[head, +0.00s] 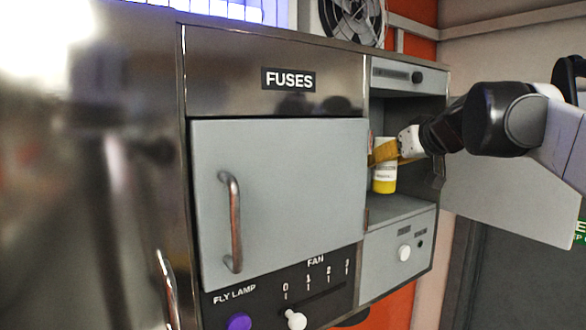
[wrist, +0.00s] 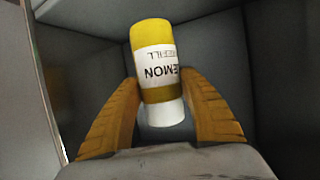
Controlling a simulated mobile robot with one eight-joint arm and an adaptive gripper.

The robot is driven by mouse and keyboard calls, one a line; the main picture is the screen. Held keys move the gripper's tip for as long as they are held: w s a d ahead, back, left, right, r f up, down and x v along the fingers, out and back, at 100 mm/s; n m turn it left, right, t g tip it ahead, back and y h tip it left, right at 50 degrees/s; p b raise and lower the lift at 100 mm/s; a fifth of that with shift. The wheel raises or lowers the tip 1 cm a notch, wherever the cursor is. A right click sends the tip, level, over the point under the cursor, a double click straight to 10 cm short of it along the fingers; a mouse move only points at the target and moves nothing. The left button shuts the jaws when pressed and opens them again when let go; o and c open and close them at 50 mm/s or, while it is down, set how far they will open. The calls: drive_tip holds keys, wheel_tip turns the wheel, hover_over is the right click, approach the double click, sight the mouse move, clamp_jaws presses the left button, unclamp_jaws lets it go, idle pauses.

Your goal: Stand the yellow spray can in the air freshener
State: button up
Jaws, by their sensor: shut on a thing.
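The spray can (head: 384,184) has yellow bands, a white label and a white top. In the wrist view the can (wrist: 154,62) shows "LEMON REFILL" upside down. My gripper (head: 382,152) is shut on the can, with one orange finger on each side near its white end. The can is about upright inside the open grey air freshener (head: 400,212), above or on its floor; I cannot tell if its base touches. The finger hides part of the can's upper half in the head view.
The air freshener's grey door (head: 500,195) stands open at the right, below my arm. A grey FUSES door (head: 290,190) with a handle (head: 234,222) is just left. A fan knob (head: 296,319) and purple button (head: 238,321) sit below it.

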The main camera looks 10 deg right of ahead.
sight(390, 172)
wheel_tip(390, 172, down, 3)
drive_tip(key=shift+w+a+f+p, duration=0.1)
drive_tip(key=shift+w+p, duration=0.05)
drive_tip(key=shift+p, duration=0.6)
drive_tip(key=shift+w+f, duration=0.15)
drive_tip(key=shift+f, duration=0.1)
drive_tip(key=shift+f, duration=0.15)
drive_tip(key=o, duration=1.3)
